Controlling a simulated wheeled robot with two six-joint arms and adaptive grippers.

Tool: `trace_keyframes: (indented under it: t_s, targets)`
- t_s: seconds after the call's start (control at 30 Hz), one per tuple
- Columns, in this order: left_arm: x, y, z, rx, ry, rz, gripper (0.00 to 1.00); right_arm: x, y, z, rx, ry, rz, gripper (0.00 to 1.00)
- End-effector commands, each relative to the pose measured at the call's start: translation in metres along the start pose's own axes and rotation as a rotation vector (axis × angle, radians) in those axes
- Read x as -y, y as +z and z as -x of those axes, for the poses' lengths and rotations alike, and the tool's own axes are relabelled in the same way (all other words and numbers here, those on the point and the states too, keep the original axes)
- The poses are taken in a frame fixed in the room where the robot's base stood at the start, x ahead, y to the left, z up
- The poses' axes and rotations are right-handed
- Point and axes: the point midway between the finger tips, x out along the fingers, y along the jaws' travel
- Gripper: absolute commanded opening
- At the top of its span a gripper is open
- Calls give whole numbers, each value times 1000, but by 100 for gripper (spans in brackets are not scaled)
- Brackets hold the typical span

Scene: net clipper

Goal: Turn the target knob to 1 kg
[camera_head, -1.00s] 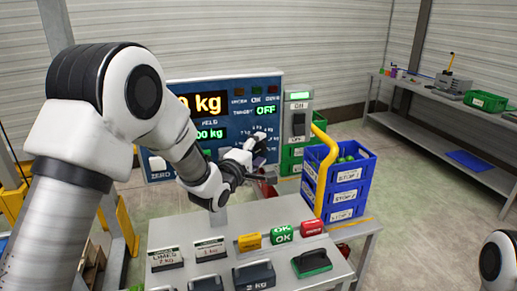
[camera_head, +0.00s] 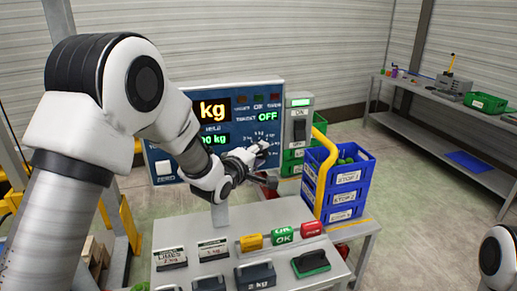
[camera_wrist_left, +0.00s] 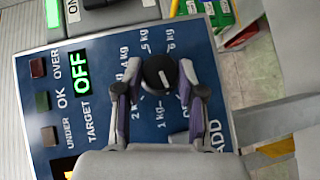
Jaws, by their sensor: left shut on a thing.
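The target knob (camera_wrist_left: 158,72) is a round black knob with a white pointer mark on the blue scale panel (camera_wrist_left: 60,125). In the left wrist view its pointer slants down and slightly right, toward the side of the 1 kg label (camera_wrist_left: 172,125). Labels from 1 kg to 6 kg ring it. The green TARGET display (camera_wrist_left: 81,73) reads OFF. My left gripper (camera_wrist_left: 159,76) is shut on the knob, one finger on each side. In the head view the left gripper (camera_head: 264,147) is at the panel's lower right and covers the knob. My right gripper is not in view.
A grey table (camera_head: 210,220) below the panel holds weights, label cards and coloured blocks. A grey switch box (camera_head: 299,122), a yellow bent pipe (camera_head: 322,175) and blue stacked crates (camera_head: 350,180) stand right of the panel. Open floor lies farther right.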

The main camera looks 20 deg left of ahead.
Motion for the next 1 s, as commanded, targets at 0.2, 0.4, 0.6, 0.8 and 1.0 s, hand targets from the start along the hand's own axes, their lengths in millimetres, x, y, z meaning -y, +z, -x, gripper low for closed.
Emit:
trace_keyframes:
  t_s: [0.2, 0.4, 0.6, 0.8, 1.0]
  targets:
    - [-16, -3, -1, -6, -106, -125, 4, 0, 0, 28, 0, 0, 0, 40]
    - [-15, -2, -1, -7, -206, -225, 4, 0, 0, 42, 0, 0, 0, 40]
    - [-14, -2, -2, -7, -274, -293, 4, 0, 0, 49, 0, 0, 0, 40]
    - [-13, -2, -2, -7, -306, -326, 4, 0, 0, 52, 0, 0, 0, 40]
    - [-12, -2, -3, -8, -312, -331, 4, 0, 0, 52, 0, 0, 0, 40]
